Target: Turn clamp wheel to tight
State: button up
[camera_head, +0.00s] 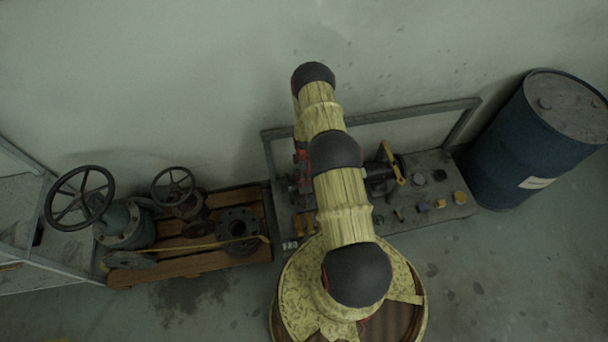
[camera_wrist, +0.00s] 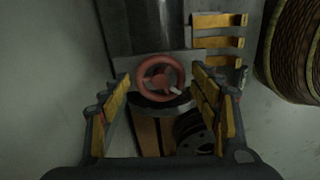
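The clamp wheel is a small red wheel (camera_wrist: 143,82) with a pale handle stub on its rim, in the middle of the wrist view. It sits in front of a grey metal block and a cylindrical body (camera_wrist: 157,25). My gripper (camera_wrist: 163,86) is open, with one yellow-padded finger to the left of the wheel and one to the right. I see gaps between both fingers and the rim. How far the fingertips are from it in depth I cannot tell. In the head view my arm covers the red wheel and my gripper.
A grey bench (camera_head: 440,213) carries a yellow lever (camera_head: 391,163) and several small parts. At left, a wooden pallet (camera_head: 190,268) holds valves with dark handwheels (camera_head: 80,197). The wall is close behind the bench.

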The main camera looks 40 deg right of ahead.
jog(key=c, duration=0.9)
jog(key=shift+m, duration=0.3)
jog(key=m+b, duration=0.1)
jog(key=m, duration=0.3)
jog(key=shift+a+f, duration=0.1)
jog(key=m+b, duration=0.1)
jog(key=m, duration=0.6)
jog(key=shift+s+a+m, duration=0.1)
jog(key=shift+m, duration=0.2)
jog(key=shift+m+b, duration=0.45)
jog(key=shift+m, duration=1.55)
jog(key=o, duration=1.2)
